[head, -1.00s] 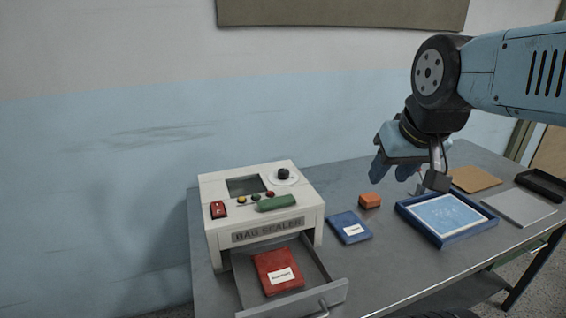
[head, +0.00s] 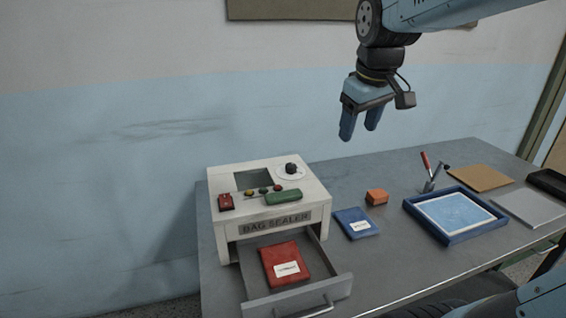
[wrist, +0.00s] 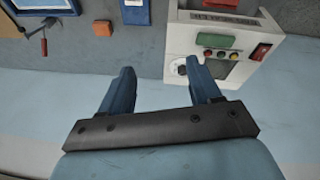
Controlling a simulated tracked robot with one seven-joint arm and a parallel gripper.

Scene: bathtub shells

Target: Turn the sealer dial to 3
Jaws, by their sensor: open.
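The bag sealer (head: 228,230) is a white box on the left of the table, and it also shows at the upper right of the wrist view (wrist: 262,42). Its black dial (head: 291,168) sits on a round white plate at the back right of its top. The dial's setting is too small to read. In the wrist view the dial is partly hidden by a finger. My gripper (head: 358,136) is open and empty, pointing down in the air above and to the right of the sealer, apart from it; its fingers also show in the wrist view (wrist: 162,78).
The sealer's drawer (head: 334,286) is open with a red packet (head: 281,258) inside. On its top are a red switch (head: 226,202), small buttons and a green handle (head: 283,197). To the right lie a blue packet (head: 352,219), an orange block (head: 377,197) and a blue tray (head: 412,212).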

